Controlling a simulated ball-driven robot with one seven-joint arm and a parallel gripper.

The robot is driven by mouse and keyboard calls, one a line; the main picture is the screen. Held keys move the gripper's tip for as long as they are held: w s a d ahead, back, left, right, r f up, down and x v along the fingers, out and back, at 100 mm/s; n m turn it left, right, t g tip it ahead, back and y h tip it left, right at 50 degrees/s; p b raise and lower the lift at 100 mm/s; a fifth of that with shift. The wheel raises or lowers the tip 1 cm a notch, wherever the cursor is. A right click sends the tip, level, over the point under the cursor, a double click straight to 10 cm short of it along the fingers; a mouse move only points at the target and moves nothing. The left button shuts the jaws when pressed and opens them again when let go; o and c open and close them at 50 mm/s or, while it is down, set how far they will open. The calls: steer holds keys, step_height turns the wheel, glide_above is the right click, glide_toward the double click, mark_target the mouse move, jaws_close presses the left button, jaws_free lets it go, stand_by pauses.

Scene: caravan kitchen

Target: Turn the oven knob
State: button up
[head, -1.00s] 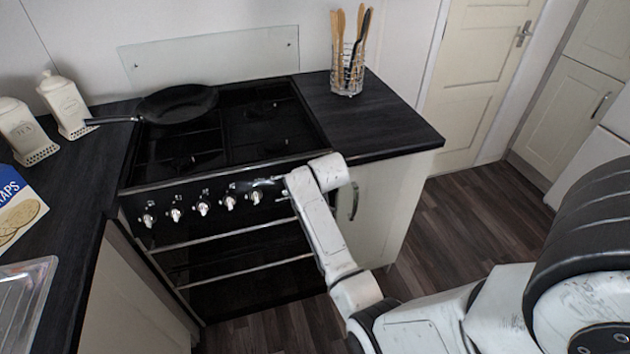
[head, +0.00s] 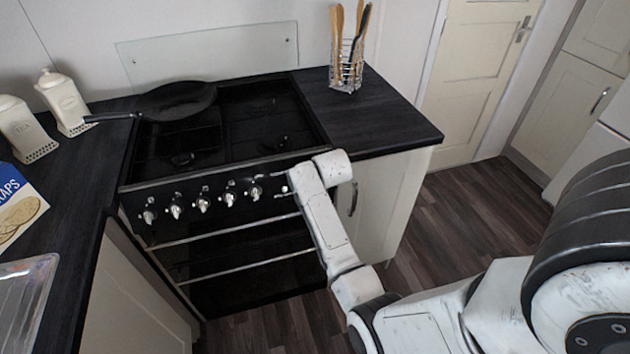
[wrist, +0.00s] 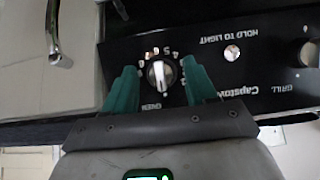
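The oven knob (wrist: 160,73) is silver, round with a raised grip bar, on the black control panel in the wrist view. The word OVEN is printed beside it, upside down, with numbers around the dial. My gripper (wrist: 159,67) is open, with one green finger on each side of the knob. Gaps show between the fingers and the knob, so it is not clamped; the exact depth is hard to tell. In the head view the black oven (head: 225,262) stands under the hob, and my forearm covers the right end of its panel, hiding the oven knob and my fingers.
The grill knob (wrist: 308,53) and a small round light button (wrist: 232,53) sit right of the oven knob in the wrist view. Several more knobs (head: 203,204) line the panel. A frying pan (head: 178,100) rests on the hob. A utensil holder (head: 347,72) stands on the right worktop.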

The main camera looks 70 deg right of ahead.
steer(key=shift+r, duration=0.1)
steer(key=v, duration=1)
steer(key=shift+s+a+r, duration=0.2)
steer(key=shift+a+r, duration=0.05)
stand_by(0.4)
steer(key=s+a+f+n+g+y, duration=0.1)
steer(key=s+a+f+n+y, duration=0.1)
steer(key=a, duration=0.8)
steer(key=s+a+f+n+g+y, duration=0.1)
steer(key=s+a+f+n, duration=0.3)
steer(key=a, duration=0.5)
steer(key=s+a+f+n+g+y, duration=0.2)
steer(key=s+a+f+n, duration=0.1)
steer(key=s+a, duration=0.4)
steer(key=a+f, duration=0.1)
steer(key=a, duration=0.2)
steer(key=shift+a+f+y, duration=0.2)
steer(key=shift+a+y, duration=0.1)
steer(key=shift+a, duration=0.05)
steer(key=shift+s, duration=0.1)
